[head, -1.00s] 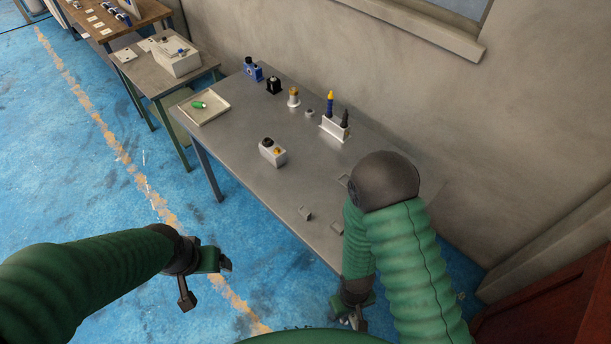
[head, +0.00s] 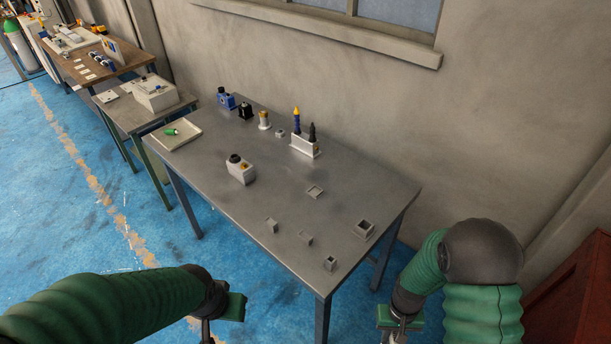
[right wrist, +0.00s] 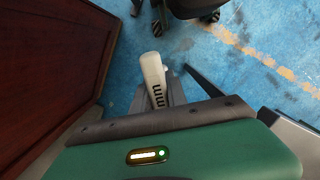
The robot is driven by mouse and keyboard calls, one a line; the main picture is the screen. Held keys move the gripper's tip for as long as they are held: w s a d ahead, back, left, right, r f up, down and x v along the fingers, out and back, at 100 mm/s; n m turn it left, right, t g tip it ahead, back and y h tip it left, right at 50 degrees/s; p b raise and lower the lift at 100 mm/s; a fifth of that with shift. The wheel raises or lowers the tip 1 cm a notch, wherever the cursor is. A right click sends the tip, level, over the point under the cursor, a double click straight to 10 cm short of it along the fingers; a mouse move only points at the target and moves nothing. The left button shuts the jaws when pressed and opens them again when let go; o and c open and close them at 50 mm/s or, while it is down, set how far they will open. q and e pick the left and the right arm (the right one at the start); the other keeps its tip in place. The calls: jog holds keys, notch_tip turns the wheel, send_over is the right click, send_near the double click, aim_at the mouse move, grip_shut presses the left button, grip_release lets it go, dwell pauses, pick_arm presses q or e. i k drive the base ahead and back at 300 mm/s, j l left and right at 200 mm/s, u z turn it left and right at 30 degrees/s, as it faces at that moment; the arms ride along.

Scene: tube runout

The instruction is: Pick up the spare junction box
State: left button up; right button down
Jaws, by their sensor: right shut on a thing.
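A small open-topped grey box (head: 363,231) sits near the table's right end. I cannot tell which is the spare junction box. My right gripper (head: 397,337) is low, beyond the table's near right corner, apart from both boxes. In the right wrist view it is shut on a white strip-like thing (right wrist: 154,72) with dark "mm" lettering. My left gripper (head: 206,336) is at the bottom edge, partly cut off, and its jaws are unclear.
Several small grey holders, one of them a cube (head: 330,263), sit on the metal table (head: 210,190). A tray (head: 178,134) with a green item lies at the left end. A brown cabinet (head: 575,300) stands at right.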

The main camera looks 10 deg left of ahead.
aim_at(246, 174)
jog(key=i+j+z, duration=0.15)
jog(key=j+z, duration=0.2)
jog(key=j, duration=0.15)
jog(key=i+j+z, duration=0.1)
jog(key=j+z, duration=0.65)
jog(key=j, duration=0.3)
